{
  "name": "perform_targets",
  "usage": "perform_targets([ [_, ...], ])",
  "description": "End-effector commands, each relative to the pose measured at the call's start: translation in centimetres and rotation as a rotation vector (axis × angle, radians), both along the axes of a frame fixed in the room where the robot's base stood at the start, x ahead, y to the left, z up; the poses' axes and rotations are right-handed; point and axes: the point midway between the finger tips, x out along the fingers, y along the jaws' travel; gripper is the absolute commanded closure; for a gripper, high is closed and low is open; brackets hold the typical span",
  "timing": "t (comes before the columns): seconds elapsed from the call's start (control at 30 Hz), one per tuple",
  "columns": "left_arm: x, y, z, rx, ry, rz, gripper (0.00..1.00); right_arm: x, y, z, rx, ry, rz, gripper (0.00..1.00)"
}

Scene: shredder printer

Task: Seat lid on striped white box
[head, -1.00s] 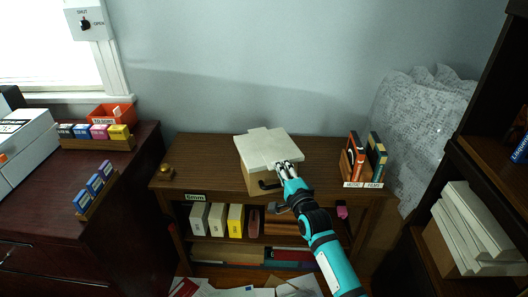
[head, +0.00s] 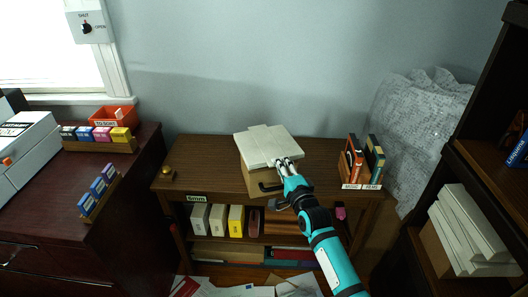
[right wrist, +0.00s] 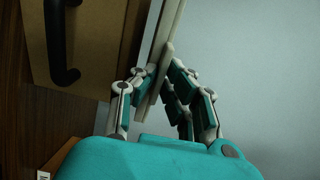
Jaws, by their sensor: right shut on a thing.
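A flat, pale off-white lid (head: 262,143) is over a tan box (head: 258,184) with a black handle (head: 270,187), on top of the brown shelf unit. The lid covers most of the box, and stripes cannot be made out. My right gripper (head: 284,163) is shut on the lid's near right edge. In the right wrist view, the fingers (right wrist: 158,88) pinch the lid's edge (right wrist: 170,30), with the box front (right wrist: 100,50) and its handle (right wrist: 58,45) to the left. Whether the lid touches the box rim is unclear. My left gripper is not in view.
An orange book holder (head: 352,168) with several books stands right of the box. A small brass object (head: 167,173) sits at the left of the shelf top (head: 205,170). A dark bookcase (head: 488,150) rises at right.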

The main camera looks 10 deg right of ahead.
Motion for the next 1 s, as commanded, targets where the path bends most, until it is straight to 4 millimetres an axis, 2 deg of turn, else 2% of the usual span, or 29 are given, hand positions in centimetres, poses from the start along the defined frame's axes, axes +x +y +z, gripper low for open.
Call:
perform_targets([
  [0.2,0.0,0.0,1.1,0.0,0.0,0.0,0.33,0.0,0.0,1.0,0.001,0.0,0.0,1.0],
  [0.57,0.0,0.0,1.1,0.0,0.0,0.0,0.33,0.0,0.0,1.0,0.001,0.0,0.0,1.0],
  [1.0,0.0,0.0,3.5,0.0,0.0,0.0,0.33,-3.2,-0.4,1.2,0.0,0.001,0.0,1.0],
])
